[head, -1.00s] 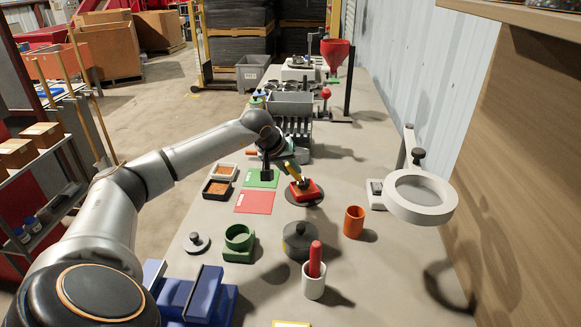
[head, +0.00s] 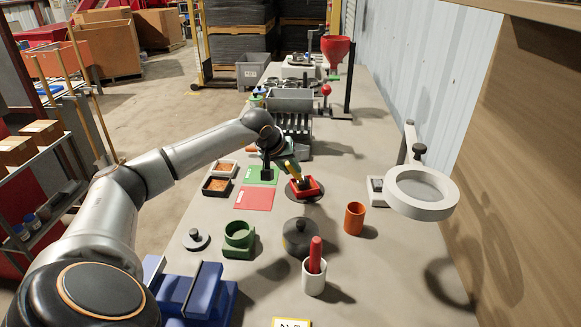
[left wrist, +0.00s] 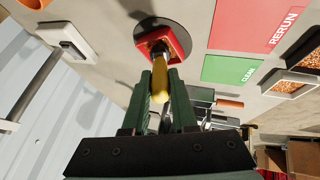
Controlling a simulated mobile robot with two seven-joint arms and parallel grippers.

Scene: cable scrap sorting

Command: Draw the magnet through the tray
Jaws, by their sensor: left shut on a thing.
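A small red tray (head: 316,187) sits on a dark round disc (head: 318,196) on the bench. The left wrist view shows the tray (left wrist: 183,42) and the disc (left wrist: 146,22) near the top. My left gripper (head: 293,166) is shut on the yellow-handled magnet (left wrist: 160,85). The handle slants toward the tray, and the magnet's dark lower end reaches inside the tray walls. I cannot tell whether it touches the floor of the tray. The gripper's green fingers (left wrist: 160,95) flank the handle. My right gripper is out of view.
Left of the tray lie a red mat (head: 254,199), a green mat (head: 262,174) and two small bins of orange scrap (head: 217,187). A dark lidded pot (head: 300,237), an orange cup (head: 354,218) and a magnifier ring (head: 448,207) stand nearer.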

